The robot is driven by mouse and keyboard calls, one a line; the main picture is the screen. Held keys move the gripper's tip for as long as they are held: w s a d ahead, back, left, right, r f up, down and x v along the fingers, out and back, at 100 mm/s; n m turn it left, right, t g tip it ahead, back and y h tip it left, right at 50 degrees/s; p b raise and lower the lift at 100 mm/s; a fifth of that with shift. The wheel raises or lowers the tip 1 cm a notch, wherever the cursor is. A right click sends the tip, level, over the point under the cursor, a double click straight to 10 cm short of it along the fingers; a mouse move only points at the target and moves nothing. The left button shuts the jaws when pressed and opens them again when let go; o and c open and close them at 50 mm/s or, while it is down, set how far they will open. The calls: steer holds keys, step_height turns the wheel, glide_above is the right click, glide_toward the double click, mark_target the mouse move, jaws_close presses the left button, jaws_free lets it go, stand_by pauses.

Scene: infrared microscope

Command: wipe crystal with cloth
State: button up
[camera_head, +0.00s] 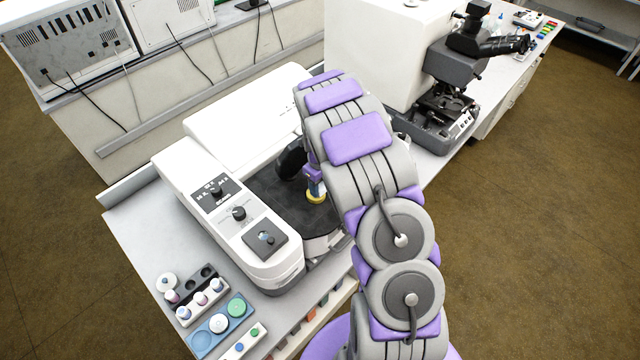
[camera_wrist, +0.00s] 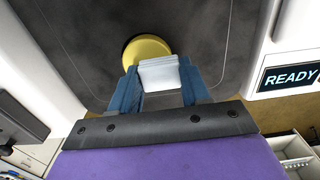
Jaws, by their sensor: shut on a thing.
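My gripper (camera_wrist: 160,90) is shut on a folded white cloth (camera_wrist: 160,72) between its blue fingers in the wrist view. The cloth is right at a round yellow disc (camera_wrist: 147,47) on the dark stage, which may be the crystal's mount. The cloth covers part of the disc's near side; I cannot tell whether they touch. In the head view my arm reaches over the white instrument, and the yellow disc (camera_head: 316,197) shows just below the fingers. The crystal surface itself is not clearly seen, and the cloth is hard to make out there.
The white instrument (camera_head: 228,128) surrounds the dark stage (camera_head: 262,190), with a knob panel on its left arm. Small pots and caps in trays (camera_head: 218,323) stand at the table's front. A microscope (camera_head: 455,85) stands behind at the right. A READY display (camera_wrist: 290,77) is at the right.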

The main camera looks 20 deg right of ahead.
steer(key=shift+a, duration=1.55)
steer(key=shift+d, duration=0.25)
steer(key=shift+w+d, duration=0.3)
steer(key=shift+d, duration=0.45)
steer(key=shift+s, duration=0.1)
steer(key=shift+s+a, duration=0.4)
steer(key=shift+a, duration=0.4)
steer(key=shift+w+d, duration=0.25)
